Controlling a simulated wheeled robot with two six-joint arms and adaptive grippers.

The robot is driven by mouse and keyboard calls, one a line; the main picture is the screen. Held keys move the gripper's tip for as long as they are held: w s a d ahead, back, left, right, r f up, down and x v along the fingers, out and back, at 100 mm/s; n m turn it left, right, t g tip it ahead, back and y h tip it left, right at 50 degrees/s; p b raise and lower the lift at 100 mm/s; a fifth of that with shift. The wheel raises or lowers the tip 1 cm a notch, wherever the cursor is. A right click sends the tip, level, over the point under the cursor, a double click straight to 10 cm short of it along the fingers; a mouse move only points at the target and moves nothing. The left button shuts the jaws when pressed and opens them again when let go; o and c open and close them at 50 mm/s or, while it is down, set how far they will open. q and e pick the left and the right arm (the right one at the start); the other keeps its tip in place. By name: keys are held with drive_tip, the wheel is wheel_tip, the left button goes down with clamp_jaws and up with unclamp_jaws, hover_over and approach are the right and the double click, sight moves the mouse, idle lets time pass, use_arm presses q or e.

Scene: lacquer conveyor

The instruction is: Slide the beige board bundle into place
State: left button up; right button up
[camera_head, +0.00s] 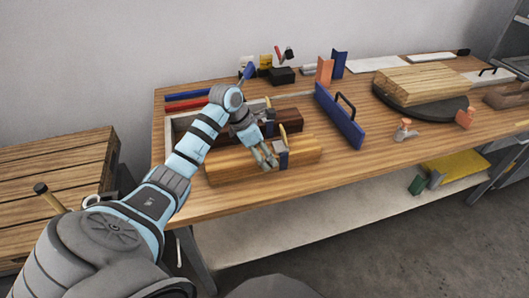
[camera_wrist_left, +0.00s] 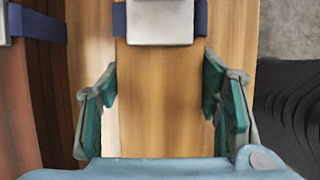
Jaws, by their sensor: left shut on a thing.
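The beige board bundle (camera_head: 305,151) lies flat near the front edge of the workbench, at its left part. A dark blue strap with a metal buckle (camera_wrist_left: 160,22) crosses its top. My left gripper (camera_head: 266,160) reaches down over the bundle's middle and is shut on it. In the left wrist view, its green finger pads stand on either side of a board of the bundle (camera_wrist_left: 160,85), just behind the buckle. The arm and gripper hide part of the bundle in the head view. My right gripper is not in view.
A dark brown bundle (camera_head: 288,130) lies right behind, beside a pale low-walled frame (camera_head: 172,132). A blue plate with a black handle (camera_head: 338,118) stands to the right. Further right, a light bundle (camera_head: 425,82) sits on a dark round turntable (camera_head: 440,112).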

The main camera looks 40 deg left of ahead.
sight(233, 157)
use_arm(q)
clamp_jaws()
drive_tip(key=shift+s+a, duration=0.8)
drive_tip(key=shift+s, duration=0.3)
drive_tip(key=shift+s+a, duration=0.8)
drive_tip(key=shift+s, duration=0.3)
drive_tip(key=shift+s+a, duration=0.45)
drive_tip(key=shift+s, duration=0.25)
drive_tip(key=shift+s+a, duration=0.45)
drive_tip(key=shift+s, duration=0.2)
drive_tip(key=o, duration=1.6)
unclamp_jaws()
